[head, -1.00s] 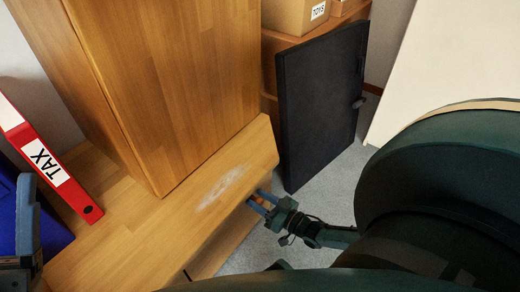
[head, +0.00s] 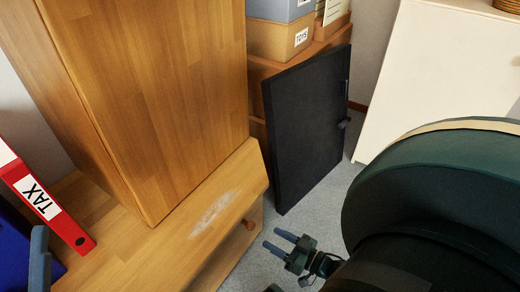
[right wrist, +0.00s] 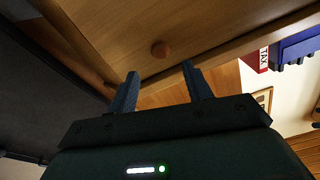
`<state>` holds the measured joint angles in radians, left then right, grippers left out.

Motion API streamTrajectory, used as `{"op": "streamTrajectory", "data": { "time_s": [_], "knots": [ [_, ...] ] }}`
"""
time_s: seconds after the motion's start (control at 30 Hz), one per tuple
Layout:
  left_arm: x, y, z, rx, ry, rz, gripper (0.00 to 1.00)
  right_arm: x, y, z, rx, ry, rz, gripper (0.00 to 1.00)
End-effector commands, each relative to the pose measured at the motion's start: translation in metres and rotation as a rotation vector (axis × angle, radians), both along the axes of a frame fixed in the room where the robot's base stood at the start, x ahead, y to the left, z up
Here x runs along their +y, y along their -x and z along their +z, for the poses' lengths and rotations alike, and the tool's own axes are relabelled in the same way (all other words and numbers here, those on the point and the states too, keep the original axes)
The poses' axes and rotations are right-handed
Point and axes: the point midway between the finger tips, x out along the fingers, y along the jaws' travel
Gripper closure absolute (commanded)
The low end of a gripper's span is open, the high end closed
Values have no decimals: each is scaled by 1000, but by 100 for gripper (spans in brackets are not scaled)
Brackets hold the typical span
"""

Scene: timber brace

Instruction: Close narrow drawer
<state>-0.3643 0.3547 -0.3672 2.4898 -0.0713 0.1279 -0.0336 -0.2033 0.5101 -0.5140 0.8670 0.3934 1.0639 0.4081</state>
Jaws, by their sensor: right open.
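The narrow drawer's wooden front (head: 238,245) sits under the edge of a wooden desktop (head: 165,250), with a round brown knob (head: 249,224). One finger of my left gripper (head: 39,258) shows at the lower left edge.
A tall wooden cabinet (head: 150,100) stands on the desktop. A red TAX binder (head: 45,203) and a blue one (head: 25,250) are at left. A black panel (head: 310,125) stands behind my right gripper. Grey floor (head: 290,215) is open between panel and desk.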

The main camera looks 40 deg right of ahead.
Motion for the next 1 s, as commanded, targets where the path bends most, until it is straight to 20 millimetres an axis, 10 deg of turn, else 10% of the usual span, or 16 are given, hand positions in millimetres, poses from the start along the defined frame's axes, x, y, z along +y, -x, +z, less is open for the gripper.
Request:
{"op": "streamTrajectory", "data": {
  "time_s": [0.3, 1.0],
  "knots": [
    [-1, 0, -6, 48, 2, -1, 25, -11, 35, -1, 3, 3, -2, 50],
    [0, 0, -4, 46, 8, 1, 25, -12, 36, -1, 4, 3, -3, 50]
  ]
}}
